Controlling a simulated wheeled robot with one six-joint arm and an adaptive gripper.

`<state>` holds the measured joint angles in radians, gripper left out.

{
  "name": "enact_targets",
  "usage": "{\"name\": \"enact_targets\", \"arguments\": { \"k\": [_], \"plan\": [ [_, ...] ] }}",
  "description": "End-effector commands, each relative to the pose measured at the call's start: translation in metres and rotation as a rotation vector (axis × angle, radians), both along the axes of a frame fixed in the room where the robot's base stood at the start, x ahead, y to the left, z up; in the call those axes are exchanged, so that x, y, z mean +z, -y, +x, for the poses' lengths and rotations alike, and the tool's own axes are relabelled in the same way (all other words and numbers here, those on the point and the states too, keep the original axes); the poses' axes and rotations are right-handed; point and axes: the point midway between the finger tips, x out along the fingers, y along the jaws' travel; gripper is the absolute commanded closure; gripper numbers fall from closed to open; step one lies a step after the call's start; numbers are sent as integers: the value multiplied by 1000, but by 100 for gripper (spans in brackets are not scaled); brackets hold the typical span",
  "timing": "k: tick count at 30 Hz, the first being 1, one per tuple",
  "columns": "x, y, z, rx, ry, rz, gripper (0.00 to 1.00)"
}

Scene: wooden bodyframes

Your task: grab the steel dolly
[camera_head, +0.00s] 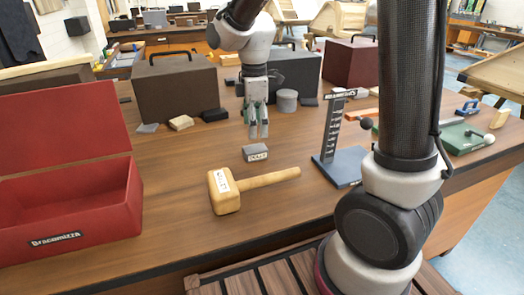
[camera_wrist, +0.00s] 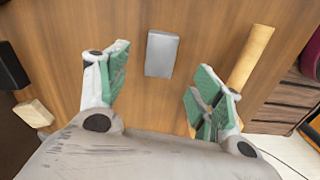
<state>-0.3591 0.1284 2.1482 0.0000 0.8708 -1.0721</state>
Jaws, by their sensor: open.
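My gripper (camera_head: 258,131) hangs pointing down just above and behind the block in the head view. In the wrist view my gripper (camera_wrist: 158,78) has its green-padded fingers spread wide, with nothing between them. The block lies ahead of the fingers, apart from them.
A wooden mallet (camera_head: 222,192) lies in front of the block, its handle pointing right. An open red toolbox (camera_head: 70,215) stands at left. A brown case (camera_head: 177,90) and small blocks are behind. Bench around the block is clear.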

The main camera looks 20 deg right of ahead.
Motion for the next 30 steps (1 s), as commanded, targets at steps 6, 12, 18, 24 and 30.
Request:
{"name": "enact_targets", "arguments": {
  "k": [6, 12, 18, 24, 30],
  "plan": [
    [0, 0, 1, 91, 5, 2, 34],
    [-7, 0, 1, 140, 3, 2, 34],
    [-31, 0, 0, 141, 3, 1, 34],
    [-63, -1, -3, 141, 1, 1, 34],
    [-78, -1, -2, 140, 5, 2, 34]
  ]
}}
